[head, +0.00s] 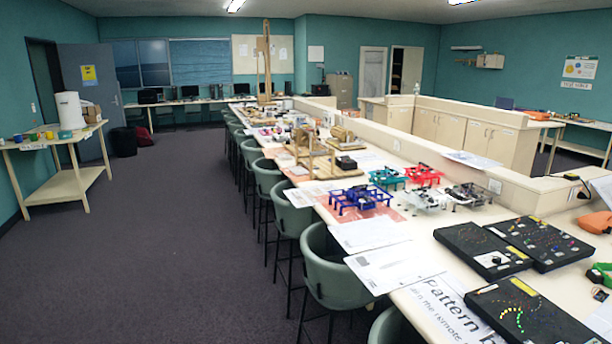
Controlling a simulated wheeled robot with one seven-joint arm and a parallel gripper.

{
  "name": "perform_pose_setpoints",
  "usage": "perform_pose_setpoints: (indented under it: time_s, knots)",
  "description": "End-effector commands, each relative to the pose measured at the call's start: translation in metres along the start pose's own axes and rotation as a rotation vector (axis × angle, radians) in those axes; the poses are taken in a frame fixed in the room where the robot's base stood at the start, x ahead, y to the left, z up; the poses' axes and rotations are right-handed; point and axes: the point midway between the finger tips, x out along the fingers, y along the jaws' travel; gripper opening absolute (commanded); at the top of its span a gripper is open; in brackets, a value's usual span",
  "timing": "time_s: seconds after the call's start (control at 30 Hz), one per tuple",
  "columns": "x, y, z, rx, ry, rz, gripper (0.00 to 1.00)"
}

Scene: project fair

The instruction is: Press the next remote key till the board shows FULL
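Three black boards with small coloured lights and parts lie on the long table at the lower right: a near one (540,322), a left one (470,242) and a right one (548,243). The near board has a curved row of lit yellow and green dots. I cannot read the word FULL on any board. A printed sheet (425,290) beside them reads "Pattern" and mentions the remote. I cannot make out a remote or its keys for certain at this size. My gripper is not in view.
Green stools (330,268) line the table's left side. Blue (360,198) and red (423,174) frames and wooden models stand farther along it. The dark carpet (165,250) to the left is clear. A side table (60,142) stands by the left wall.

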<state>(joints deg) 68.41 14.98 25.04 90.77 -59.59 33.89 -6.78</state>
Motion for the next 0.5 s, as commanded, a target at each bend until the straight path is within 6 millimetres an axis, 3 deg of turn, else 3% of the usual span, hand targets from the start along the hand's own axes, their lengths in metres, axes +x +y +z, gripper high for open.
perform_pose_setpoints:
  time_s: [0.5]
  knots:
    - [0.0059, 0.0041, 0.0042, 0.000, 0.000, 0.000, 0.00]
